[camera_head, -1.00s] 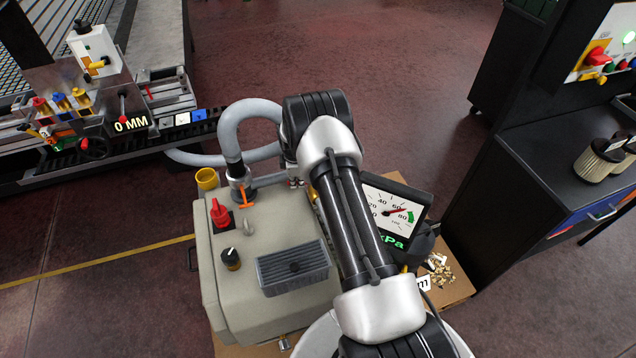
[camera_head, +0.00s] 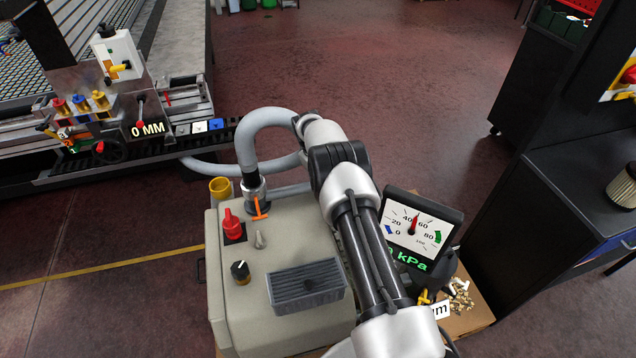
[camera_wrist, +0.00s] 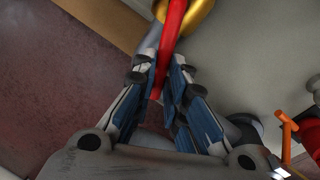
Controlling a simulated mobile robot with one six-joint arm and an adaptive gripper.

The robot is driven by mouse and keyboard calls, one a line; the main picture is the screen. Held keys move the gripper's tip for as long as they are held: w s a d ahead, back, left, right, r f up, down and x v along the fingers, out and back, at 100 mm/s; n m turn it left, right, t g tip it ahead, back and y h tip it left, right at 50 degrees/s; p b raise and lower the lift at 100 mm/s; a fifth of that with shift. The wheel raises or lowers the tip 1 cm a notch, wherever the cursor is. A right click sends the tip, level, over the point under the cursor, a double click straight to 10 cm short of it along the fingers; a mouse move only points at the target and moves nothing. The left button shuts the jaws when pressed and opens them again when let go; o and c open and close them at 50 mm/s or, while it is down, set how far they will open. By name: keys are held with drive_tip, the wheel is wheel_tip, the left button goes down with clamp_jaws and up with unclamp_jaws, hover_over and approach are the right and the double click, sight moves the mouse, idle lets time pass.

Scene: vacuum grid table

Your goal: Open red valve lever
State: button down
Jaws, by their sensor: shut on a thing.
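The red valve lever (camera_wrist: 173,28) runs down from the top of the wrist view, beside a brass-coloured round fitting (camera_wrist: 198,12). My gripper (camera_wrist: 161,72) is shut on the lever, with its lower end between the blue-grey fingers. In the head view my arm reaches over the right side of the beige pump unit, and my gripper and the lever do not show. The dial gauge (camera_head: 421,232) to the right of my arm has its red needle pointing nearly straight up, between 40 and 60.
A grey hose (camera_head: 262,114) loops behind. A dark cabinet (camera_head: 560,190) stands right. Open floor lies behind.

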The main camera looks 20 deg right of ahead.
drive_tip(key=shift+w+d+m+g, duration=0.15)
drive_tip(key=shift+d+m+g, duration=0.15)
drive_tip(key=shift+d+m, duration=0.75)
drive_tip(key=shift+a+m, duration=0.15)
drive_tip(key=shift+m, duration=0.2)
drive_tip(key=c, duration=1.6)
unclamp_jaws()
wheel_tip(320, 180, up, 12)
drive_tip(key=a, duration=0.2)
drive_tip(key=shift+a, duration=0.2)
drive_tip(key=shift+f, duration=0.15)
